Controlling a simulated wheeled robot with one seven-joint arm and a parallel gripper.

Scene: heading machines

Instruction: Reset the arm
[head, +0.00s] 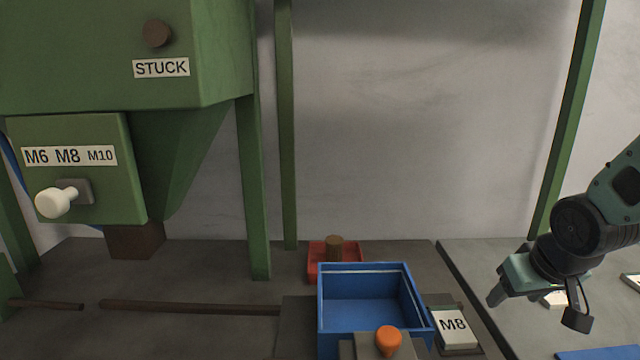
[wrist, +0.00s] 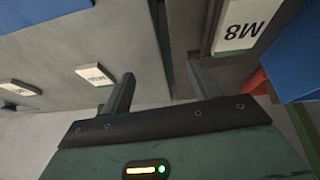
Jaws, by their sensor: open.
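My gripper (head: 535,308) hangs at the right side of the head view, above the grey surface to the right of the blue bin. Its two fingers are apart with nothing between them. In the wrist view my gripper (wrist: 160,85) also shows open and empty, with the floor plates below it. My arm comes in from the right edge of the head view.
A blue bin (head: 412,310) stands at the lower middle, beside an M8 block (head: 453,326) and an orange knob (head: 389,339). A red tray (head: 318,262) sits behind it. A green machine (head: 215,50) with a white knob (head: 54,203) fills the left.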

